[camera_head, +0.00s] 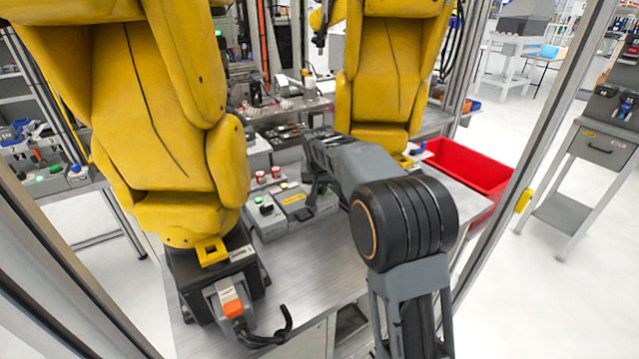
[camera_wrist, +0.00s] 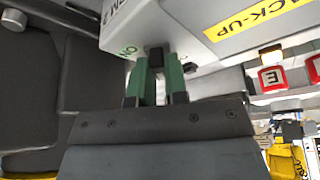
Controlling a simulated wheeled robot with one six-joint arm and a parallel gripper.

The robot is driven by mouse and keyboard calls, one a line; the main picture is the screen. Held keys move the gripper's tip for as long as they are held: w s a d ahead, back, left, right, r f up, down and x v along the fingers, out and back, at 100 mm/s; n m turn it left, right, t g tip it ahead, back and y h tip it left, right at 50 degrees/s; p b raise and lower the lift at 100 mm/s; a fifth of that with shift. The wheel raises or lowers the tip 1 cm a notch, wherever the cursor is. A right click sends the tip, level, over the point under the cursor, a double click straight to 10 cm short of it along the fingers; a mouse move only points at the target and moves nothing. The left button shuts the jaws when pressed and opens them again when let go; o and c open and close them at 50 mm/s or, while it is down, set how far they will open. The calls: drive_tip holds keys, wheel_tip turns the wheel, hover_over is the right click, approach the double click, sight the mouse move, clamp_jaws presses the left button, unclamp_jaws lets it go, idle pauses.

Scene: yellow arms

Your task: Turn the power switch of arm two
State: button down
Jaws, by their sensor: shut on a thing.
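The power switch (camera_wrist: 156,55) is a small dark knob on the face of a light grey box (camera_wrist: 190,20). The box bears the letters "M 2", partly cut off, a green "ON" mark and a yellow "BACK-UP" label. My gripper (camera_wrist: 157,80) has its two green-padded fingers closed on the knob, one on each side. In the head view, my gripper (camera_head: 309,201) is at the front of the grey control boxes (camera_head: 270,229) on the metal table, and the switch is hidden there.
Two large yellow arms (camera_head: 165,110) (camera_head: 385,90) stand left of and behind the boxes. A red bin (camera_head: 470,165) is at the right. The front of the metal table (camera_head: 320,262) is clear. Frame posts stand at both sides.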

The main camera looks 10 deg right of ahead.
drive_tip(key=n+y+p, duration=0.1)
drive_tip(key=n, duration=0.2)
drive_tip(key=shift+d, duration=0.1)
drive_tip(key=shift+n+y, duration=0.8)
drive_tip(key=shift+n, duration=1.1)
drive_tip(key=c, duration=1.1)
unclamp_jaws()
drive_tip(key=shift+c, duration=0.2)
drive_tip(key=p+v, duration=0.1)
drive_tip(key=v, duration=1.3)
